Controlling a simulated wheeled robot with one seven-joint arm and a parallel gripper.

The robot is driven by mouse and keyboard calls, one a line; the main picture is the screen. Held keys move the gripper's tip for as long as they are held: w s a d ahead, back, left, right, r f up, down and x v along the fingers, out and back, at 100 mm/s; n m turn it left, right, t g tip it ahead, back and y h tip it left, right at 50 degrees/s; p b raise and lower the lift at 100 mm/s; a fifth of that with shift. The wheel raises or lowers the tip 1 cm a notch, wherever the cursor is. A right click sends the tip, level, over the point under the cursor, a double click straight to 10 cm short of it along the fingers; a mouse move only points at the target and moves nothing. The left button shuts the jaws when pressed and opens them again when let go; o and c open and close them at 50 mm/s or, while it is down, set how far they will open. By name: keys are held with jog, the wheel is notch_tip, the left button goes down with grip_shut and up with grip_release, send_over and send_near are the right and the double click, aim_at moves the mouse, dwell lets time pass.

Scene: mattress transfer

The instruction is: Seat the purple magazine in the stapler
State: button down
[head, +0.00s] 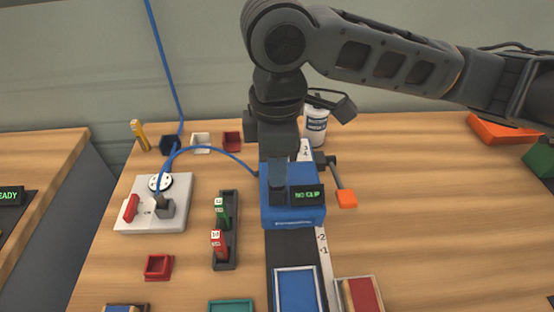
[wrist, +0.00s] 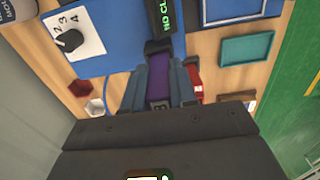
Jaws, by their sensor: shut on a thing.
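The stapler (head: 292,212) is a blue box on a dark track, with a small dark display showing green text. In the wrist view the stapler (wrist: 110,35) fills the upper middle, and its display (wrist: 160,15) reads "NO CL", the rest cut off. My gripper (head: 277,182) is over the stapler's top left, pointing down. In the wrist view my gripper (wrist: 160,68) is shut on the purple magazine (wrist: 161,78), which stands between the two fingers. A dark block (wrist: 157,47) is at the magazine's far end; I cannot tell whether the magazine is inside it.
A dark rack (head: 224,255) left of the stapler holds a green and a red magazine (head: 217,243). A lever with an orange end (head: 346,198) sticks out at the right. A white plate (head: 135,220) with a red switch and a plugged blue cable is at the left.

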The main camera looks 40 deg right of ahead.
jog(key=shift+f+b, duration=0.55)
jog(key=shift+f, duration=0.35)
jog(key=c, duration=0.8)
grip_release()
jog(key=shift+s+r, duration=0.1)
jog(key=shift+w+d+r, duration=0.1)
jog(key=shift+r, duration=1.85)
jog(key=shift+w+r, duration=0.1)
jog(key=shift+r, duration=1.8)
